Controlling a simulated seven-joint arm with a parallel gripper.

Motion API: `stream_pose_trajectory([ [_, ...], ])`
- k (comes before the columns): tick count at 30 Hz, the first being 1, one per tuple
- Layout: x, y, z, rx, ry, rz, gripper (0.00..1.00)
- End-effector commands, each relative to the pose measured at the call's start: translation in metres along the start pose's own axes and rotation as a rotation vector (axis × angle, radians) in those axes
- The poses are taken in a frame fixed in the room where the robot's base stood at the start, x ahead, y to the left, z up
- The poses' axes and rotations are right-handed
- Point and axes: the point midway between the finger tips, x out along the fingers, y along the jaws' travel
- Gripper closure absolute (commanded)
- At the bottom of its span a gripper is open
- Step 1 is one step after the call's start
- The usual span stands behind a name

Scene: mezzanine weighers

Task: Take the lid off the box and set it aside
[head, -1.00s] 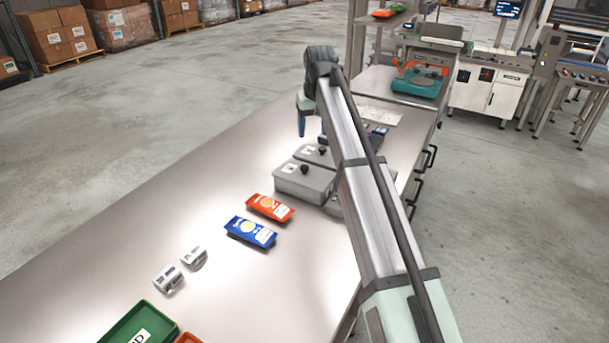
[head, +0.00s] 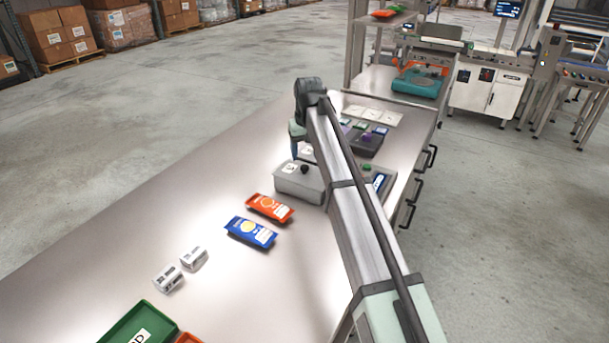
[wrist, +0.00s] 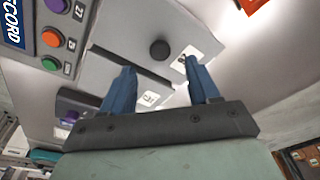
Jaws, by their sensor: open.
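A grey box (head: 297,193) stands on the table, with a flat grey lid (head: 287,170) on it. The lid has a black round knob (head: 304,169) and a white label. My gripper (head: 296,152) is in the air by the lid, its fingers pointing down close to the knob. In the wrist view, the open blue fingers (wrist: 160,66) are apart, with the knob (wrist: 160,50) beyond them, not visibly touched. A second grey lidded surface with a label (wrist: 147,98) shows between the fingers. In the head view my arm hides most of it.
An orange packet (head: 269,208) and a blue packet (head: 250,232) lie in front of the box. A button panel (wrist: 55,35) is beside the box. The table's left side is clear.

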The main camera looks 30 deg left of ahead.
Motion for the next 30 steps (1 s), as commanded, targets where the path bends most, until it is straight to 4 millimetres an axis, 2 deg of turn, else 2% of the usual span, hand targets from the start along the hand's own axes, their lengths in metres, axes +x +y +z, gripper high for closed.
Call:
stream_pose_trajectory([
  [12, 0.046, -0.001, 0.003, 0.0, -0.001, 0.0, 0.39],
  [20, 0.049, -0.001, 0.003, 0.0, 0.0, 0.0, 0.39],
  [30, 0.049, -0.001, 0.003, 0.0, 0.0, 0.0, 0.72],
])
